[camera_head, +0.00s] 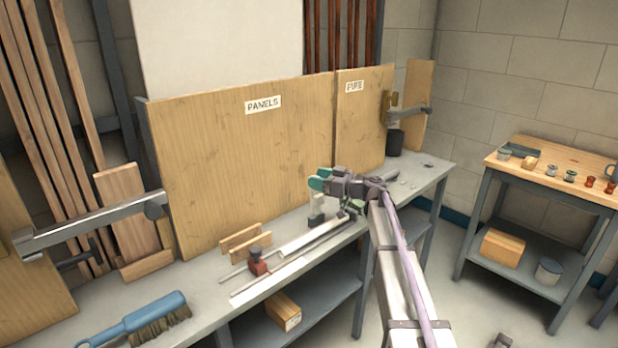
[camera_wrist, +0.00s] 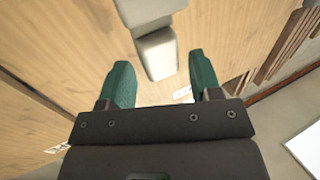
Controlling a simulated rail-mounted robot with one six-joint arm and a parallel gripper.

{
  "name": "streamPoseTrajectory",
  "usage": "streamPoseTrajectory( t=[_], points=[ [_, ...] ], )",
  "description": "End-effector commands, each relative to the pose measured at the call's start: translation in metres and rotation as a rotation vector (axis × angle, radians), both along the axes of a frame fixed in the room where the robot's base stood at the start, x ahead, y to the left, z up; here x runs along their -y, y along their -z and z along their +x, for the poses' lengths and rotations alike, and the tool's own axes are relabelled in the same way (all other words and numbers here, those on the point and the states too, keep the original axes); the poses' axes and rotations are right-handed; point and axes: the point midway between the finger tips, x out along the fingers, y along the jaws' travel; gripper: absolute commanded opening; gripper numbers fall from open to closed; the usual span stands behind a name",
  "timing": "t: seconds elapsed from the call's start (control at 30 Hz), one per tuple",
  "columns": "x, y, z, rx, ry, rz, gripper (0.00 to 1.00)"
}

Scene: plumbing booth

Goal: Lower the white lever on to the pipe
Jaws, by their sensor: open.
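A pale, off-white block-shaped piece that looks like the white lever (camera_wrist: 150,12) comes in from the top of the wrist view. Its rounded end reaches the gap between my fingertips, with space showing on both sides. My gripper (camera_head: 318,179) has green fingers, spread and empty, above the bench. In the wrist view, my gripper (camera_wrist: 160,72) straddles the lever's end. In the head view, a pale upright block (camera_head: 318,203), likely this lever, stands just below my gripper on a dark fitting. Thin pale pipe lengths (camera_head: 312,239) lie on the bench; which one is meant, I cannot tell.
The grey bench (camera_head: 210,262) holds a red-and-black tool (camera_head: 258,263), a blue brush (camera_head: 150,318) and a black cup (camera_head: 394,142). Wooden panels (camera_head: 240,150) stand behind it. A side table (camera_head: 560,178) with small jars is at the right.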

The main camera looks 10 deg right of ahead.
Motion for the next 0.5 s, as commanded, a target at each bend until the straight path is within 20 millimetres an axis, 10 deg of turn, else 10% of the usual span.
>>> streamPoseTrajectory(
  t=[0.5],
  points=[
    [-0.03, 0.0, 0.02, -0.001, 0.0, 0.001, 0.55]
  ],
)
